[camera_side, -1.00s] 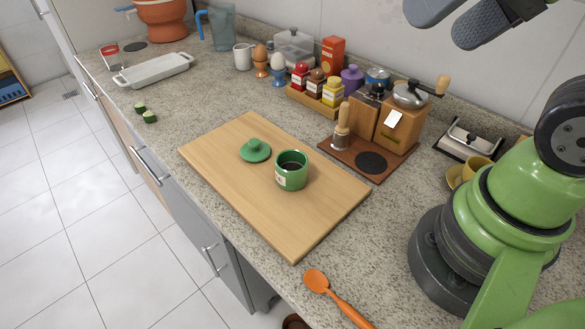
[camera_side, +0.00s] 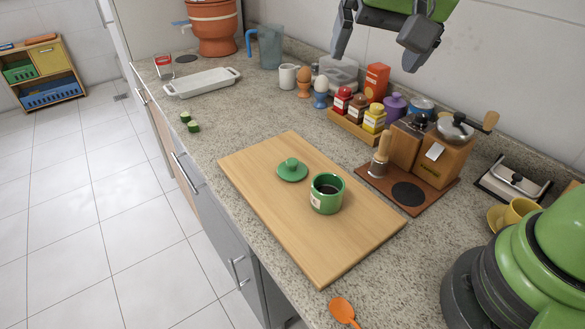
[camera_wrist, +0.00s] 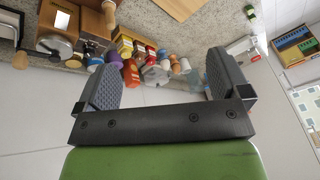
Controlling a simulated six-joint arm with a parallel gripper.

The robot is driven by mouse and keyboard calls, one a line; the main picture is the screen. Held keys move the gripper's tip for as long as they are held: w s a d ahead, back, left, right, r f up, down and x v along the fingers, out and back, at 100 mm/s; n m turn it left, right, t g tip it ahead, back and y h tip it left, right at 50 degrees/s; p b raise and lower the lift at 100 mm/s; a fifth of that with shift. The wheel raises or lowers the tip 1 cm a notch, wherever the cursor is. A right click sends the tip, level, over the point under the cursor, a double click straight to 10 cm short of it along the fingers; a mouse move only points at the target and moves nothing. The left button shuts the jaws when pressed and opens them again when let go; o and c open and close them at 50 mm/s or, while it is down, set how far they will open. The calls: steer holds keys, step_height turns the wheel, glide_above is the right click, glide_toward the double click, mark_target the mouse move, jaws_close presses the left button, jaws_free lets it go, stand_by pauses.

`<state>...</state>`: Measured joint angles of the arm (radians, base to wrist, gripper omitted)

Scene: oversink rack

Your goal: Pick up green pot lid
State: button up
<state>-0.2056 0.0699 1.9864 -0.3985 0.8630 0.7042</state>
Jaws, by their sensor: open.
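The green pot lid (camera_side: 292,169) lies flat on the wooden cutting board (camera_side: 262,208), its knob up. Just to its right stands the open green pot (camera_side: 327,193) with dark contents; lid and pot are apart. My gripper (camera_side: 380,45) is open and empty, high at the top of the side view, above and behind the spice bottles and well away from the lid. In the wrist view its two fingers (camera_wrist: 162,85) are spread wide with nothing between them. The lid does not show in the wrist view.
A spice tray (camera_side: 352,125), a coffee grinder (camera_side: 445,155) and a wooden-handled tool (camera_side: 381,155) stand behind the board. An orange spoon (camera_side: 342,309) lies at the front. Cucumber pieces (camera_side: 190,122) and a white dish (camera_side: 203,82) are to the left. The board's left part is clear.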

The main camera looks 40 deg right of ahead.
steer(key=w+a+f+m+g+h, duration=0.15)
steer(key=w+a+f, duration=0.35)
steer(key=w+f, duration=0.5)
steer(key=h, duration=0.1)
glide_toward(292, 161)
steer(key=shift+m+t, duration=0.25)
steer(key=x, duration=0.4)
steer(key=shift+s+d+f, duration=0.15)
steer(key=shift+d+f, duration=0.1)
steer(key=shift+f, duration=0.15)
steer(key=x, duration=0.5)
steer(key=shift+f, duration=0.35)
steer(key=shift+c, duration=0.2)
steer(key=c, duration=0.9)
